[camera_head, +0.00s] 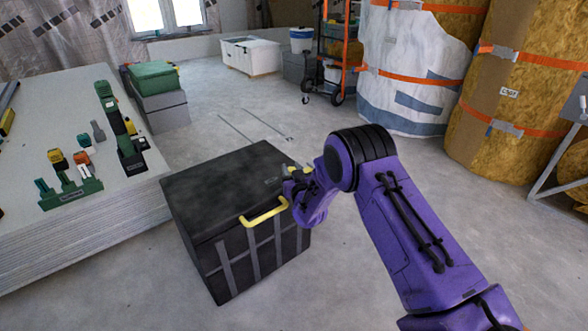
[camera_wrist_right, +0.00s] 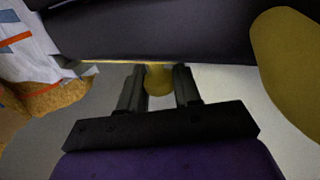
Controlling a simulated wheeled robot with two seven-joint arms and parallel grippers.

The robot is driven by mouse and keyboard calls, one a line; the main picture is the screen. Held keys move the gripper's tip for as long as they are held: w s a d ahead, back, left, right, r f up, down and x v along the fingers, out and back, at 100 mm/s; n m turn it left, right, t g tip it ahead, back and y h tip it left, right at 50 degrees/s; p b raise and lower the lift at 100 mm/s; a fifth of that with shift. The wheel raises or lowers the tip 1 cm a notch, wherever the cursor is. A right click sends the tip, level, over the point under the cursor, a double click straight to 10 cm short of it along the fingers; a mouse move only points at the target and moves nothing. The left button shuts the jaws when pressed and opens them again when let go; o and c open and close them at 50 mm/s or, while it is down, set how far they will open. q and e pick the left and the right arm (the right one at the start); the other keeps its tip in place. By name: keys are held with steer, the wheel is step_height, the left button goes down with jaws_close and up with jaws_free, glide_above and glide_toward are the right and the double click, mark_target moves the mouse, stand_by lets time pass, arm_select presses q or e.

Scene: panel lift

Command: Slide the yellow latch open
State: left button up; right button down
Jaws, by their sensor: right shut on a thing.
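A black box (camera_head: 225,190) with a dark lid stands on the floor. A yellow handle (camera_head: 264,214) is on its front face. A small part of the yellow latch (camera_head: 293,169) shows at the box's right edge, mostly hidden by my right gripper (camera_head: 292,180). In the right wrist view my right gripper (camera_wrist_right: 159,84) has its two dark fingers on either side of the yellow latch (camera_wrist_right: 158,75), shut on it. The box (camera_wrist_right: 170,30) fills the top of that view, with the handle (camera_wrist_right: 285,45) large and blurred at the right. My left gripper is not in view.
A stack of grey panels (camera_head: 85,220) with tools on it stands close left of the box. Large strapped insulation rolls (camera_head: 420,60) and an orange-framed cart (camera_head: 325,50) stand behind at the right. The floor in front of the box is clear.

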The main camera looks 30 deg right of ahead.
steer(key=shift+s+a+r, duration=0.1)
steer(key=shift+a, duration=0.7)
steer(key=shift+a+f, duration=0.2)
steer(key=c, duration=0.8)
jaws_free()
steer(key=shift+a, duration=0.1)
steer(key=shift+c, duration=0.2)
steer(key=shift+s+r+p, duration=0.1)
steer(key=shift+s+p, duration=0.25)
steer(key=shift+s, duration=0.05)
steer(key=p+v, duration=0.2)
steer(key=v, duration=0.7)
steer(key=shift+s+p, duration=0.35)
steer(key=shift+p, duration=0.05)
